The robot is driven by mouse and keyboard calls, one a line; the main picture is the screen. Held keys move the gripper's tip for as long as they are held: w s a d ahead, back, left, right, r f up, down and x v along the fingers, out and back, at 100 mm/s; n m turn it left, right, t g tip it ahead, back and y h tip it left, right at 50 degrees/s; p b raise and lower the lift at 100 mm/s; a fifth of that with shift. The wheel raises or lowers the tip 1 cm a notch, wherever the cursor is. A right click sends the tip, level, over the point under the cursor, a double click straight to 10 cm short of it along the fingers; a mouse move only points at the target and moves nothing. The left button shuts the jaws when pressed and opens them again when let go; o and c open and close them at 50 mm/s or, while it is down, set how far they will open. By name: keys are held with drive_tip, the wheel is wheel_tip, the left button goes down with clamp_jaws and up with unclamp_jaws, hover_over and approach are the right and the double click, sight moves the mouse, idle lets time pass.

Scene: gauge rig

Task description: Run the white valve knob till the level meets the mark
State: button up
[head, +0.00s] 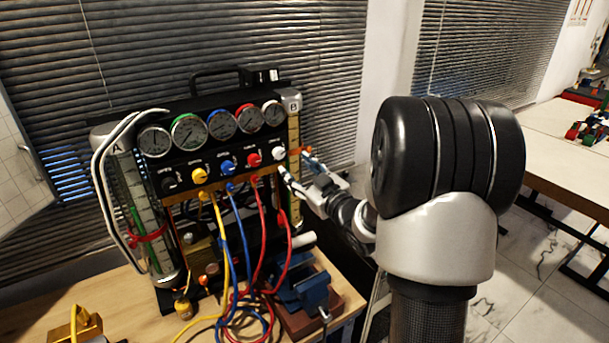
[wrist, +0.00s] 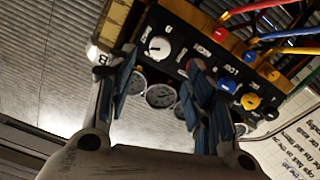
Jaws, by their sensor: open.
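The white valve knob (head: 279,154) is at the right end of the knob row on the black gauge panel. It also shows in the wrist view (wrist: 159,48), with a dark pointer line on its face. My gripper (head: 297,168) is open and empty just right of the knob. In the wrist view the blue-padded fingers (wrist: 164,88) are spread, with the knob beyond the gap and apart from them. Column B (head: 293,132) is a yellowish tube at the panel's right end, with an orange marker (head: 301,150) partly behind my fingers. I cannot make out its liquid level.
Column A (head: 133,205) stands at the left with a red clip (head: 150,236). Red (head: 253,160), blue (head: 227,168), yellow (head: 199,175) and black knobs sit left of the white one. Coloured hoses hang below. A blue vise (head: 302,290) stands in front on the wooden bench.

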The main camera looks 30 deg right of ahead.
drive_tip(key=shift+s, duration=1.25)
idle(0.8)
